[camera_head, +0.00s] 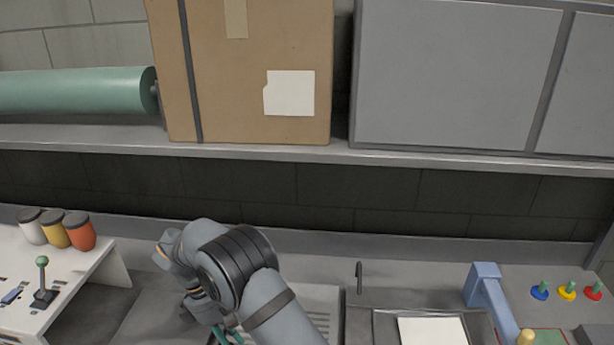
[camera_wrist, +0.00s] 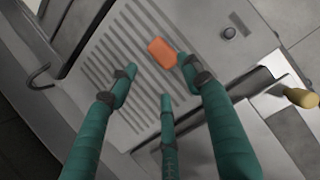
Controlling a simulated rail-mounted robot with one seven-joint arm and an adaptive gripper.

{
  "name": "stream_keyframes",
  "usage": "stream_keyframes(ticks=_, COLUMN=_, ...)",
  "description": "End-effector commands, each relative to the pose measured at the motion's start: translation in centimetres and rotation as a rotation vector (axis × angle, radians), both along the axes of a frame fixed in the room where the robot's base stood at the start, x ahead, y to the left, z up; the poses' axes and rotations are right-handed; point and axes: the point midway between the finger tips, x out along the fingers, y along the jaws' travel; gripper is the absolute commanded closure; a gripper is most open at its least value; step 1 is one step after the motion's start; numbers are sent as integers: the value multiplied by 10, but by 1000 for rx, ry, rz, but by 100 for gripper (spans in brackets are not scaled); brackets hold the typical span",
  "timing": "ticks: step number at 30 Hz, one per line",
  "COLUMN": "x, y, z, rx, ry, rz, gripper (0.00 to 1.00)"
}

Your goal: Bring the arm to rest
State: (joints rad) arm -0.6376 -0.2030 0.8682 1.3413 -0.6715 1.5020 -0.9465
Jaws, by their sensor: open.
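My gripper (camera_wrist: 155,85) shows in the wrist view as green fingers with dark joints, spread apart with nothing between them. It is above a ribbed grey drainboard (camera_wrist: 130,45). An orange block (camera_wrist: 161,52) lies on the ribs, close to the tip of the right finger in the picture; I cannot tell whether they touch. In the head view my grey arm (camera_head: 240,270) reaches in from the bottom, bent over the counter. Only a bit of my green fingers (camera_head: 228,334) shows there, at the bottom edge, and the arm hides part of the drainboard.
A shelf (camera_head: 420,158) above the counter holds a cardboard box (camera_head: 240,70). A white stand (camera_head: 100,262) with jars and a lever (camera_head: 43,280) is at left. A tap (camera_head: 359,277), a blue bracket (camera_head: 488,290) and coloured knobs (camera_head: 567,291) are at right.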

Motion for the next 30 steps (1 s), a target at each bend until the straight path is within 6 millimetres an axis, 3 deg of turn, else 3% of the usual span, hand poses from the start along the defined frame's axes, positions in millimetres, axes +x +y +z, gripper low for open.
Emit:
stream_keyframes(ticks=9, x=-3, y=-25, z=-55, rx=-4, ry=3, rz=-2, gripper=51)
stream_keyframes(ticks=15, x=-3, y=-33, z=-78, rx=-2, ry=1, rz=-1, gripper=51)
stream_keyframes(ticks=30, x=-3, y=-35, z=-86, rx=1, ry=-2, rz=-1, gripper=51)
